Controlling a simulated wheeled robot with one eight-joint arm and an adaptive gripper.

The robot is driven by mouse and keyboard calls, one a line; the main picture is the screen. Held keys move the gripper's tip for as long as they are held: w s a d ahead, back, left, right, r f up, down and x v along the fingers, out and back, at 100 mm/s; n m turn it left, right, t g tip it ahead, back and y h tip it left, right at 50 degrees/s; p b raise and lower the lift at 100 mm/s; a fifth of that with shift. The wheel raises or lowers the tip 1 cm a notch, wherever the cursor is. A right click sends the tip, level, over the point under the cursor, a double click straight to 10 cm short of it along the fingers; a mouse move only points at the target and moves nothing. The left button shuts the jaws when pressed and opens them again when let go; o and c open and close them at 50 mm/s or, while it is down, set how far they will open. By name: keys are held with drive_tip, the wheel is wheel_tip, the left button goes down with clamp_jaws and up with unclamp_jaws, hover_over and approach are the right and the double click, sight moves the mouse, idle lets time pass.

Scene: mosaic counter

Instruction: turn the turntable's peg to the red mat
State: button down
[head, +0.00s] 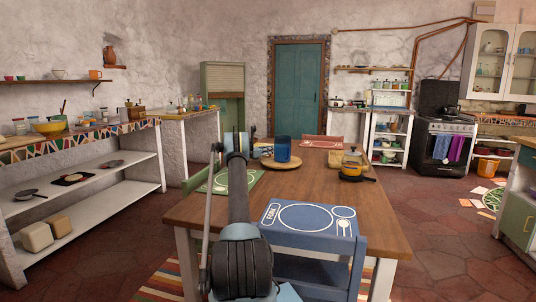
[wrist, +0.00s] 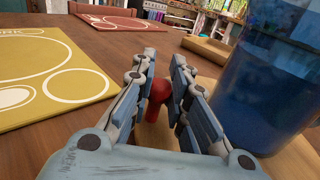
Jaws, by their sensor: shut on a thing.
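The turntable (head: 281,166) is a round wooden disc on the table, with a blue tumbler (head: 282,148) standing on it. In the wrist view the tumbler (wrist: 275,85) is close on the right. The peg (wrist: 158,90) is red and upright between the fingers of my gripper (wrist: 163,85), which is shut on it. In the head view my gripper (head: 264,152) is at the turntable's left side, and the peg cannot be made out. The red mat (head: 321,142) lies at the table's far end, also seen ahead in the wrist view (wrist: 112,21).
A yellow mat (wrist: 75,55) lies left in the wrist view. A green mat (head: 243,184) and a blue mat (head: 310,221) lie on the table (head: 240,215). A blue chair (head: 310,268) is at the near edge.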

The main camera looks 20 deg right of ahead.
drive_tip(key=shift+d, duration=0.75)
drive_tip(key=shift+d+m+g, duration=0.5)
drive_tip(key=shift+m+g, duration=0.2)
drive_tip(key=shift+g, duration=0.4)
drive_tip(key=shift+d, duration=0.1)
drive_tip(key=c, duration=1.5)
unclamp_jaws()
drive_tip(key=shift+w+a, duration=0.1)
drive_tip(key=shift+a, duration=0.1)
drive_tip(key=shift+w+a+f, duration=0.1)
drive_tip(key=shift+w+a, duration=0.05)
drive_tip(key=shift+a, duration=3.5)
